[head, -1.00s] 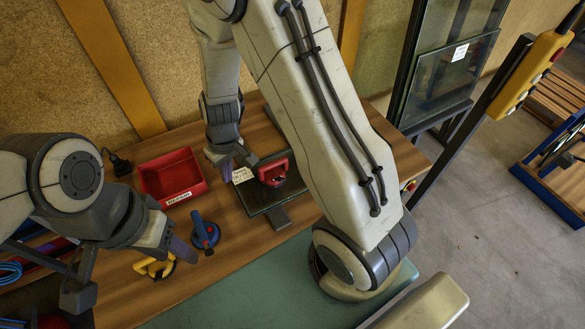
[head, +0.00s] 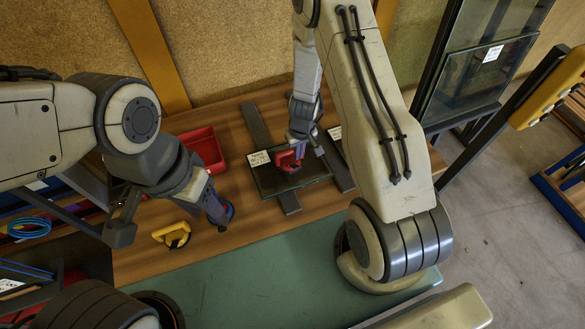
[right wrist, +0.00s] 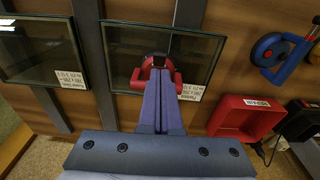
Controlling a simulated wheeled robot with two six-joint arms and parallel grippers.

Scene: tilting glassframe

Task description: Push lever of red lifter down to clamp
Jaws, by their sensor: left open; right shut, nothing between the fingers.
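The red lifter (head: 287,160) sits on a dark glass pane (head: 262,182) lying on the bench. In the right wrist view the lifter (right wrist: 140,76) shows its red frame around a dark centre. My right gripper (head: 312,144) is shut and empty, right beside the lifter in the head view. In the right wrist view its purple fingers (right wrist: 160,76) lie together over the lifter's red frame; whether they touch it I cannot tell. The lever is not clearly distinguishable.
A red bin (head: 206,146) stands behind the blue lifter. Dark rails (head: 289,203) support the glass, and a second pane (right wrist: 37,57) lies alongside. A green mat (head: 260,270) in front is bare.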

